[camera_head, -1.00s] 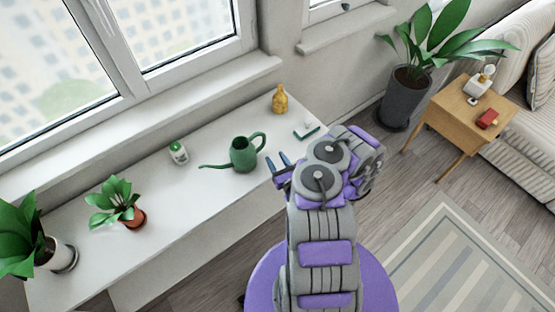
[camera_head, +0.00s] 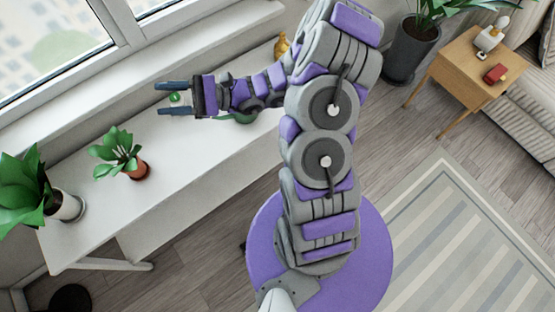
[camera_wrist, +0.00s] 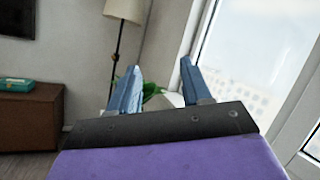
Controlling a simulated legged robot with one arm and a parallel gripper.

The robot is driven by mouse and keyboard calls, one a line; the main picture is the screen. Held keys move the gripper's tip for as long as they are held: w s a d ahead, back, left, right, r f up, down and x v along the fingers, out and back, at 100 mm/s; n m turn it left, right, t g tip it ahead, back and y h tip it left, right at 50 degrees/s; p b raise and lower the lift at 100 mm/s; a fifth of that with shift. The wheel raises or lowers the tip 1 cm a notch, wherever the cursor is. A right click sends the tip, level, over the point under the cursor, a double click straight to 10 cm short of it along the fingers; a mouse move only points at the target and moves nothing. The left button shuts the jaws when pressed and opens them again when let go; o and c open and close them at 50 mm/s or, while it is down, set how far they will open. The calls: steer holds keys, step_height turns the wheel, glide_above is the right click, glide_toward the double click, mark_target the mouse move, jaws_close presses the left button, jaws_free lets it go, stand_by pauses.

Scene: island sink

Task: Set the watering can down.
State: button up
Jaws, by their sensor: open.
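The green watering can (camera_head: 240,118) stands on the white sill-side table (camera_head: 190,160), mostly hidden behind my forearm in the head view. Only parts of its body show below the arm. My gripper (camera_head: 160,98) is open, to the left of the can and above the table, its two blue fingers pointing left. In the wrist view my gripper (camera_wrist: 160,85) has its fingers apart with nothing held between them.
A small potted plant (camera_head: 136,168) and a larger plant in a white pot (camera_head: 66,205) stand at the table's left. A yellow bottle (camera_head: 282,46) is partly hidden behind my arm. The window lies along the back. The table's front middle is clear.

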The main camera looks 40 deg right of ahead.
steer(key=s+a+r+n+g+h, duration=0.1)
steer(key=s+a+n+g+h, duration=0.2)
steer(key=s, duration=0.4)
steer(key=s+a+r+n+g+h, duration=0.1)
steer(key=s+n+g+h, duration=0.2)
steer(key=s+n+g, duration=0.3)
steer(key=s+a+r+n+g+h, duration=0.1)
steer(key=s+a+n+g+h, duration=0.2)
steer(key=s, duration=0.5)
steer(key=s+d+n+t+h, duration=0.2)
steer(key=s+d+h, duration=0.1)
steer(key=d+h, duration=0.3)
steer(key=s+d+n+t+h, duration=0.1)
steer(key=s+d+h, duration=0.3)
steer(key=d, duration=0.7)
steer(key=shift+s+f+n+t+h, duration=0.2)
steer(key=shift+f+n+t+h, duration=0.25)
steer(key=shift+h, duration=0.65)
steer(key=shift+f+b, duration=1.15)
